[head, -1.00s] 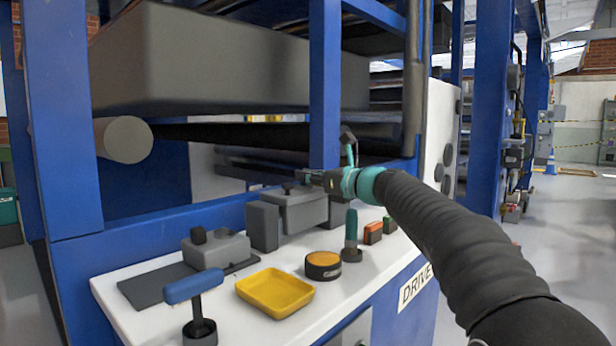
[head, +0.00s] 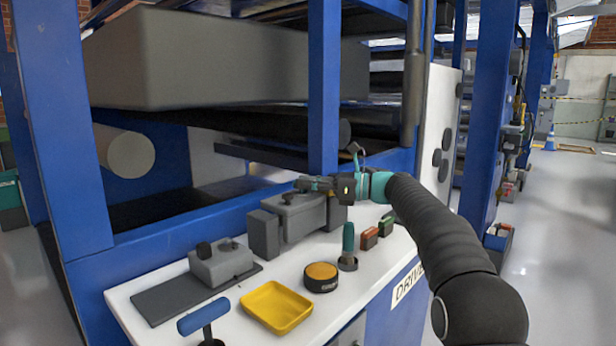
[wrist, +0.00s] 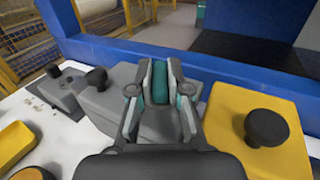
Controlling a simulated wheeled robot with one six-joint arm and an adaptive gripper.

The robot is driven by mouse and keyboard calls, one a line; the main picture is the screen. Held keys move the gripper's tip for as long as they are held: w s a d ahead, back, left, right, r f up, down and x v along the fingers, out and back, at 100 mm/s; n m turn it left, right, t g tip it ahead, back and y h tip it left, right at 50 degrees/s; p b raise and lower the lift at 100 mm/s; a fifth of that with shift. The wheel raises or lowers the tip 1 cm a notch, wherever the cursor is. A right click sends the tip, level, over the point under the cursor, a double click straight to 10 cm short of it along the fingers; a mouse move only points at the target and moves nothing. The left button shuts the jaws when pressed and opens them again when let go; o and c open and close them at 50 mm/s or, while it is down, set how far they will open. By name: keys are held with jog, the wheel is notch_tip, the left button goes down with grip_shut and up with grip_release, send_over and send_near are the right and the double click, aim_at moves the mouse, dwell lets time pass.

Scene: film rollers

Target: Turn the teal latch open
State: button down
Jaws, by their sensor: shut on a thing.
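My gripper (head: 312,184) is over the grey block with the black knob (head: 300,215) at the back of the white bench. In the wrist view my gripper (wrist: 160,90) has its two fingers closed around an upright teal piece, the teal latch (wrist: 160,82). The fingers hide the latch's sides and lower part, so its base and exact angle cannot be told. In the head view the latch is small and hard to separate from my gripper.
A yellow block with a black knob (wrist: 265,122) stands close at right in the wrist view. A teal-handled tool (head: 348,240), a yellow tray (head: 276,306), a round black-and-orange thing (head: 321,276) and a blue T-handle (head: 203,316) occupy the bench front. A blue post (head: 323,90) rises behind my gripper.

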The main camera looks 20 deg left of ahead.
jog(key=shift+n+g, duration=0.3)
jog(key=shift+g, duration=0.2)
jog(key=c, duration=1.1)
grip_release()
jog(key=d, duration=0.4)
jog(key=w+d, duration=0.1)
jog(key=d, duration=0.7)
jog(key=shift+w, duration=0.35)
jog(key=shift+a, duration=0.1)
